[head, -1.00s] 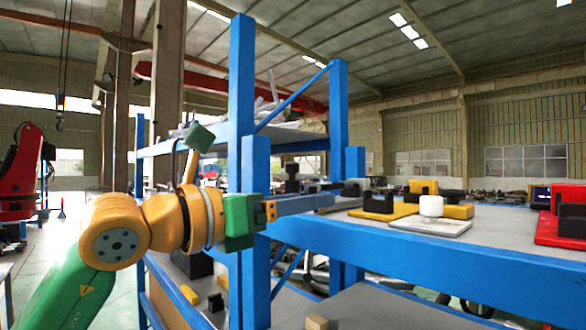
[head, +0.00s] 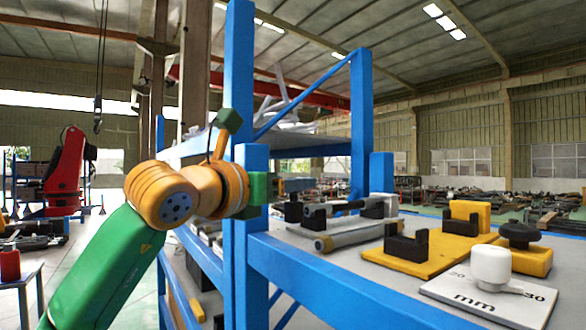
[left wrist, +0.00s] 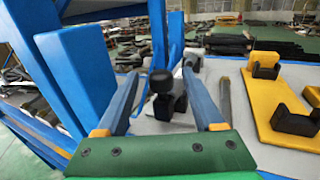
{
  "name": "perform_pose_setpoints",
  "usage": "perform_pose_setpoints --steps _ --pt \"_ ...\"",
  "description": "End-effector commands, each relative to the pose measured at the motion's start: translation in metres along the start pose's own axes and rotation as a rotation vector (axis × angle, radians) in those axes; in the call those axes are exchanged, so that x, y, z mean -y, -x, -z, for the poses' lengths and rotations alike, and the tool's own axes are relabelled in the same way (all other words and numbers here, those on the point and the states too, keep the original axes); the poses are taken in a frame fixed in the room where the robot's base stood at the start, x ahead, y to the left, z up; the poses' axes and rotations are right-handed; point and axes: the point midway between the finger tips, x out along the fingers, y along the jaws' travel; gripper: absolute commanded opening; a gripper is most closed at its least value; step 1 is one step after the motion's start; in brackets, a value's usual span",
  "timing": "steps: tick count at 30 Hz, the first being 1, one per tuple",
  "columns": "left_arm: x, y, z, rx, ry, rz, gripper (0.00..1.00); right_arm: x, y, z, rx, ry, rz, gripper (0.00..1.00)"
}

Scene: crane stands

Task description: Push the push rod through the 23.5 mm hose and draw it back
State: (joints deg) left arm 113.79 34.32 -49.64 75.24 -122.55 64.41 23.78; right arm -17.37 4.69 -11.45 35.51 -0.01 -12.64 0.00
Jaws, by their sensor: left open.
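My left gripper (head: 292,186) is open at the rack's blue post, over the left end of the bench. In the left wrist view its two fingers (left wrist: 162,75) stand apart with a black knob-topped piece (left wrist: 162,84) seen between them; I cannot tell if they touch it. A grey bar (head: 340,207) rests on black cradles (head: 379,206). A second grey bar with a tan end (head: 362,235) lies in front of it; it also shows right of the fingers in the left wrist view (left wrist: 226,98). I cannot tell which is the hose and which the push rod. My right gripper is out of view.
A yellow board (head: 430,258) with black brackets (head: 407,246) lies to the right. A yellow block with a black knob (head: 519,236) and a white "mm" plate (head: 530,303) with a white knob (head: 490,266) are nearer.

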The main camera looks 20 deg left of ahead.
Motion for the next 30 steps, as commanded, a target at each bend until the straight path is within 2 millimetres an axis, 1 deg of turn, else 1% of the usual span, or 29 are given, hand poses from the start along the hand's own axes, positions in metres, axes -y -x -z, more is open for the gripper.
perform_pose_setpoints --steps 1,3,9,10,11,12,14,15,17,18,30 --pt "0.0003 -0.0059 -0.0028 -0.004 0.0 0.001 0.69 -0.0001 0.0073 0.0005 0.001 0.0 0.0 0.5" --pt "0.0005 -0.0103 -0.0011 -0.002 0.0 0.001 0.69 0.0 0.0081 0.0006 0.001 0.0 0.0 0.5" --pt "0.0005 -0.0113 0.0011 0.0 0.0 0.001 0.69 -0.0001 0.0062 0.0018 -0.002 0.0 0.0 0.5" --pt "0.0004 -0.0112 0.0011 0.0 0.0 0.001 0.67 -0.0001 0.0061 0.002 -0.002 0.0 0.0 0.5" --pt "0.0005 -0.0112 0.0011 0.0 0.0 0.001 0.58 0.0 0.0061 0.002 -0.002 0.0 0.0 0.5" --pt "0.0005 -0.0112 0.0011 0.0 0.0 0.001 0.48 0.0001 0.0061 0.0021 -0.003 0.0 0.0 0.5" --pt "0.0005 -0.0111 0.0011 0.0 0.0 0.001 0.31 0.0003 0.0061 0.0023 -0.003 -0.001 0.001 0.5" --pt "0.0005 -0.011 0.001 0.0 0.0 0.001 0.21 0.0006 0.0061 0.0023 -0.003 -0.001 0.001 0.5" --pt "0.0005 -0.011 0.0009 0.0 0.0 0.002 0.04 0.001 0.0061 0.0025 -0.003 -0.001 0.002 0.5" --pt "0.0005 -0.011 0.0008 0.0 0.0 0.002 0.0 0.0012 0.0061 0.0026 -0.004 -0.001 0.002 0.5" --pt "0.0004 -0.0108 0.0003 0.002 0.0 0.002 0.0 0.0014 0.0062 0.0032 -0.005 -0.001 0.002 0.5"
